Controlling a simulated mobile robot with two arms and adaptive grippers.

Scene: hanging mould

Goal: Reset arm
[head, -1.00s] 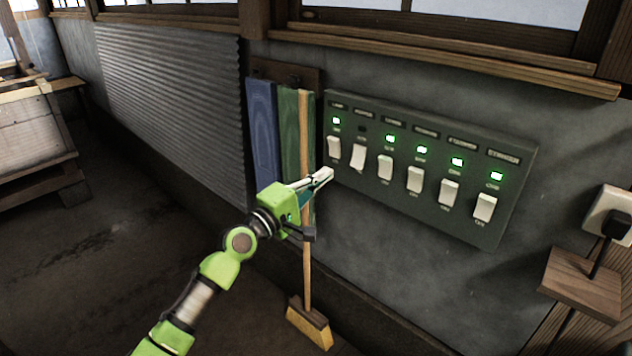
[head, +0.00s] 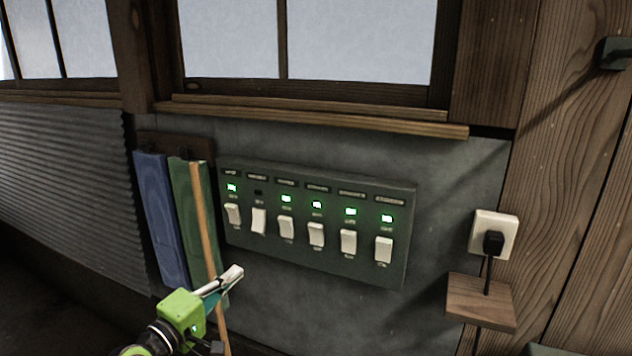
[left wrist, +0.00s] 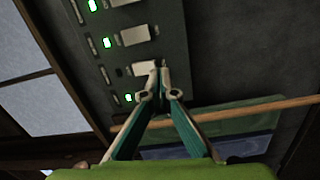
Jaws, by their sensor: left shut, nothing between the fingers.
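My left gripper (head: 233,274) is shut and empty in the head view, below the lower left corner of the switch panel (head: 232,250). The dark green panel on the wall has a row of white rocker switches. The second switch from the left (head: 259,221) has an unlit lamp above it; the other lamps glow green. In the left wrist view, the closed fingertips (left wrist: 159,78) overlap the panel near a white switch (left wrist: 146,68); I cannot tell whether they touch it. My right gripper is in neither view.
A broom handle (head: 205,228) leans upright behind my left gripper. Blue (head: 160,215) and green (head: 188,205) boards hang left of the panel. A plugged socket (head: 493,235) and a small wooden shelf (head: 480,300) are on the right. A window sill (head: 320,115) runs above.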

